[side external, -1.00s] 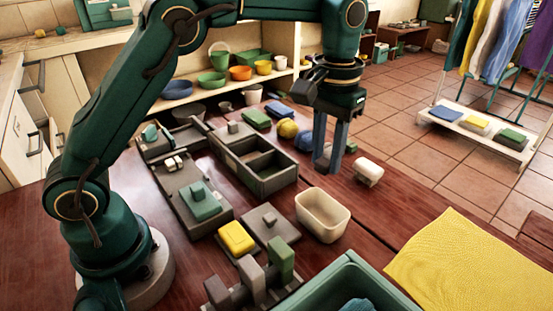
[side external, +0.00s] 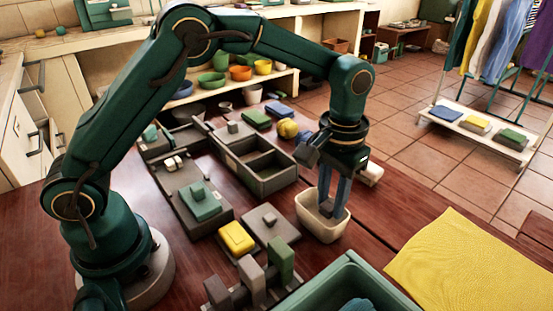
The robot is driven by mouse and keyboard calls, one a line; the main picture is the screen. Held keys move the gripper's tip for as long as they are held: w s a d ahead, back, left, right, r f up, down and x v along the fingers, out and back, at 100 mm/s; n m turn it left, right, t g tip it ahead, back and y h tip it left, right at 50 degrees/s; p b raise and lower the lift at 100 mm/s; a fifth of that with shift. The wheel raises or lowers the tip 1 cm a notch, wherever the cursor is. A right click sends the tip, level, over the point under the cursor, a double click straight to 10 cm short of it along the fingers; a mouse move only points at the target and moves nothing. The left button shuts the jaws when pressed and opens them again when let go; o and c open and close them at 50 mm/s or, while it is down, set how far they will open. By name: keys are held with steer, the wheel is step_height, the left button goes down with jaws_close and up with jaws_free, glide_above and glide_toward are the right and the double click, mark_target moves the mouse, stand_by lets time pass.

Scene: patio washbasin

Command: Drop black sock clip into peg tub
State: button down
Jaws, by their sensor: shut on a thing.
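The peg tub appears to be the cream, open-topped tub (side external: 316,228) on the wooden table, right of centre in the side external view. My gripper (side external: 333,208) points straight down over it, with its fingertips inside the tub's opening, below the rim. The fingers are shut on a small dark thing, which I take to be the black sock clip. It is mostly hidden by the fingers and the tub, so its outline cannot be made out. I cannot tell whether it touches the tub's floor.
A grey compartment box (side external: 262,178) stands left of the tub. A yellow block (side external: 236,238) and a grey lidded piece (side external: 270,226) lie nearer. A white roll (side external: 371,174) sits just behind my gripper. A green bin (side external: 352,272) and yellow cloth (side external: 455,262) are at the front right.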

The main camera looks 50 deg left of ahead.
mark_target(330, 204)
steer(key=c, duration=0.5)
jaws_free()
steer(key=shift+c, duration=0.2)
steer(key=shift+r, duration=2.6)
